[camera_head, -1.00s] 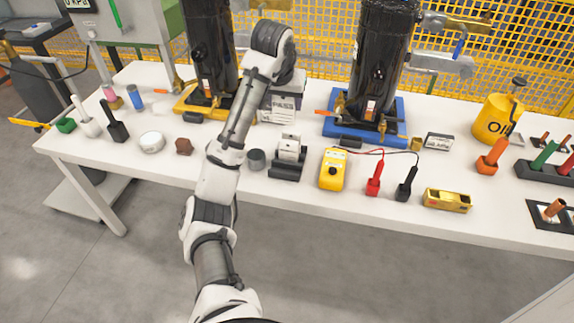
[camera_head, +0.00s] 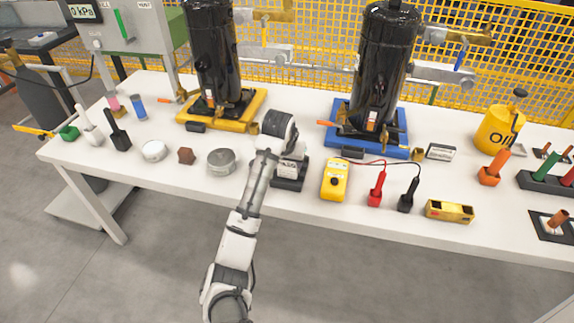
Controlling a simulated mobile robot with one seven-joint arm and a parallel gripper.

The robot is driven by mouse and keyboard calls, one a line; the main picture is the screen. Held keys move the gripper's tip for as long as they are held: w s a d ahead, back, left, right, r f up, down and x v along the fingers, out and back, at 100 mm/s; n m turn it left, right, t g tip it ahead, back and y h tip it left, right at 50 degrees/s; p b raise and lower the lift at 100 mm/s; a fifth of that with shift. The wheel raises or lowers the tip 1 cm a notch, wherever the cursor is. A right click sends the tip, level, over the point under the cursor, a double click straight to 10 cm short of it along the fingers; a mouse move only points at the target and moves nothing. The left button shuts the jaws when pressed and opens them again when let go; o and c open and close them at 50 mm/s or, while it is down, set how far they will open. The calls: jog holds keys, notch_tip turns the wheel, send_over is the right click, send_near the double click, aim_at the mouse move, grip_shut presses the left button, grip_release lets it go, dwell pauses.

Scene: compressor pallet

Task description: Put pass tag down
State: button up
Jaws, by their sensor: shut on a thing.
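My gripper (camera_head: 290,150) is low over a small dark holder (camera_head: 287,184) at the front middle of the white table. The wrist hides most of the jaws. The jaws are shut on the pass tag. A white printed face (camera_head: 288,169) shows just below them, at the holder. Its print is too small to read, and I cannot tell whether it is the pass tag or a card in the holder. I cannot tell whether the tag touches the holder.
A grey tin (camera_head: 221,162) stands left of the wrist, and a yellow meter (camera_head: 335,180) stands close right of the holder. Black compressors on a yellow base (camera_head: 255,105) and a blue base (camera_head: 340,140) stand behind.

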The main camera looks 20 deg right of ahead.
jog(key=shift+f, duration=1.2)
jog(key=shift+f, duration=0.15)
jog(key=o, duration=1)
jog(key=v, duration=1.2)
jog(key=shift+a, duration=0.1)
